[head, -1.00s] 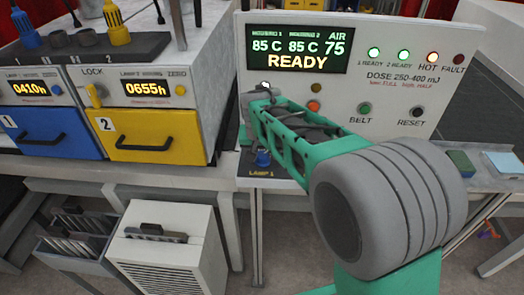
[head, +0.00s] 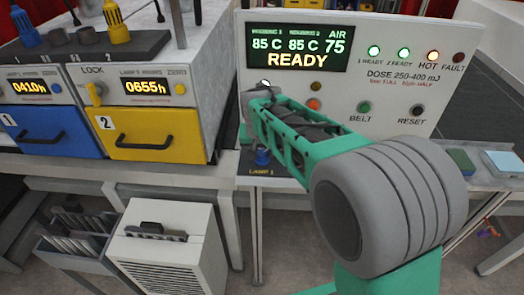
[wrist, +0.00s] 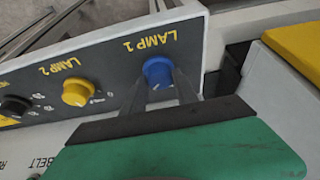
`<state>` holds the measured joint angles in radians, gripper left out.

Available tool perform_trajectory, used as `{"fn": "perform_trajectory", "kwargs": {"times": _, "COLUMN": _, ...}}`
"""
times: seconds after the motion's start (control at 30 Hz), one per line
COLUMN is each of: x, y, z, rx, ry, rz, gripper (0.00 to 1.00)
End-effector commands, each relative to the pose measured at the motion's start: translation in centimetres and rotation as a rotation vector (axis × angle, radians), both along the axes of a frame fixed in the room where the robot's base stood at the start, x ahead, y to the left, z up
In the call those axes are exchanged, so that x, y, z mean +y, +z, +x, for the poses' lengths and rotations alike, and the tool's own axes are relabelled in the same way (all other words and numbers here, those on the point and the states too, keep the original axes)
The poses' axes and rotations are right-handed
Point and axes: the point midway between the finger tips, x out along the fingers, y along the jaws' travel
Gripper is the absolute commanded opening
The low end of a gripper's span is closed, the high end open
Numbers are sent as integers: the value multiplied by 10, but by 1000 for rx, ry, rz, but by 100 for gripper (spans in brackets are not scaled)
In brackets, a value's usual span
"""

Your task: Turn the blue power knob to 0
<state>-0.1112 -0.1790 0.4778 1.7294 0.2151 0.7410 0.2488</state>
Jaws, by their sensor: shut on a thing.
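The blue power knob (wrist: 158,72) sits on a grey panel under the label LAMP 1 in the wrist view. It also shows low on the console in the head view (head: 262,157), partly hidden by my arm. My gripper (wrist: 160,88) is shut on the blue knob, with one finger on each side of it. In the head view my green arm covers most of the knob panel.
A yellow LAMP 2 knob (wrist: 78,92) and a black knob (wrist: 14,106) sit beside the blue one on the panel. The console display (head: 299,49) reads READY. Blue (head: 47,130) and yellow (head: 150,137) drawers stand to the left.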

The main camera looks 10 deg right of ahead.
Motion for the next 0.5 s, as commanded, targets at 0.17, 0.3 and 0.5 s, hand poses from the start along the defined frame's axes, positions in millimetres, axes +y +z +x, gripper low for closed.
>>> {"fn": "perform_trajectory", "kwargs": {"times": 0.17, "x": 0, "y": 0, "z": 0, "rx": -1, "ry": 23, "rz": 0, "gripper": 0}}
{"fn": "perform_trajectory", "kwargs": {"times": 0.3, "x": -1, "y": -2, "z": 0, "rx": -1, "ry": 72, "rz": 0, "gripper": 0}}
{"fn": "perform_trajectory", "kwargs": {"times": 0.5, "x": -3, "y": -2, "z": 0, "rx": -2, "ry": 204, "rz": 0, "gripper": 0}}
